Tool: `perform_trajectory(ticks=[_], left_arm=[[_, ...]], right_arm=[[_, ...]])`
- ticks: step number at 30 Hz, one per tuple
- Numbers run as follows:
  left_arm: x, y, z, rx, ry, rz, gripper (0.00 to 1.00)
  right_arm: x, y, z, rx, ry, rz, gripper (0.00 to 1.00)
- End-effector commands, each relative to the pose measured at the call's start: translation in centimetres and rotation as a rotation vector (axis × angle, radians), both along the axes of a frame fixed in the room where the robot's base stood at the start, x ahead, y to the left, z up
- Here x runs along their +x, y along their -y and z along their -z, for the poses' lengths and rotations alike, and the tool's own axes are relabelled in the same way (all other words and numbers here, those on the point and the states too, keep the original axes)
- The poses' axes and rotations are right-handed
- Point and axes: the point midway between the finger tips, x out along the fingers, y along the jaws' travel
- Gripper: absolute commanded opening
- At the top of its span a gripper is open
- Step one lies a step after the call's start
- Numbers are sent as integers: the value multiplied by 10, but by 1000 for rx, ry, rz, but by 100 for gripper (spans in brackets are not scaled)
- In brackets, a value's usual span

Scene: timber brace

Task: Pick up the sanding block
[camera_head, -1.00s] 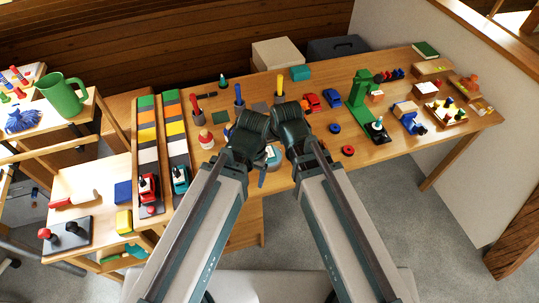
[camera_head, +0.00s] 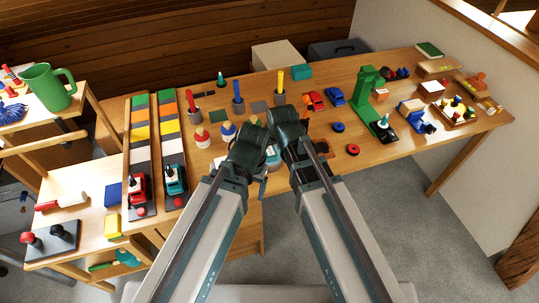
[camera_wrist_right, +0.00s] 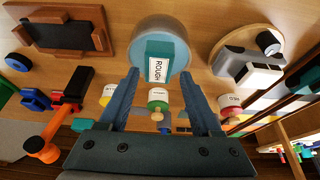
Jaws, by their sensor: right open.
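A teal block with a white label reading ROUGH (camera_wrist_right: 158,62), which looks like the sanding block, shows in the right wrist view. It is at a round grey-blue dish (camera_wrist_right: 176,28); whether it lies on or in the dish I cannot tell. My right gripper (camera_wrist_right: 160,76) is open, its two fingers on either side of the block in the picture, with no clear contact.
Jars with coloured lids (camera_wrist_right: 158,98) stand near the block. A wooden tray (camera_wrist_right: 60,32) and a round board with a dark knob (camera_wrist_right: 245,55) flank the dish. The bench (camera_head: 225,160) also holds a green press (camera_head: 370,100) and long coloured strips with toy cars (camera_head: 140,130).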

Motion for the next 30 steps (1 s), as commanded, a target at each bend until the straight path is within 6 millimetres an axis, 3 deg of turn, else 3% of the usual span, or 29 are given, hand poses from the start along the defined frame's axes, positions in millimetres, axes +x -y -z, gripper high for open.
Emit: perform_trajectory(ticks=[9, 18, 27, 29, 30], left_arm=[[0, 0, 40, 0, 0, 0, 78], [0, 0, 40, 0, 0, 0, 78], [0, 0, 40, 0, 0, 0, 78], [0, 0, 40, 0, 0, 0, 78], [0, 0, 40, 0, 0, 0, 78]], right_arm=[[18, -3, 40, 0, 0, 0, 65], [19, -4, 40, 0, 0, 0, 65], [19, -4, 40, 0, 0, 0, 11], [19, -4, 40, 0, 0, 0, 0], [19, -4, 40, 0, 0, 0, 0]])
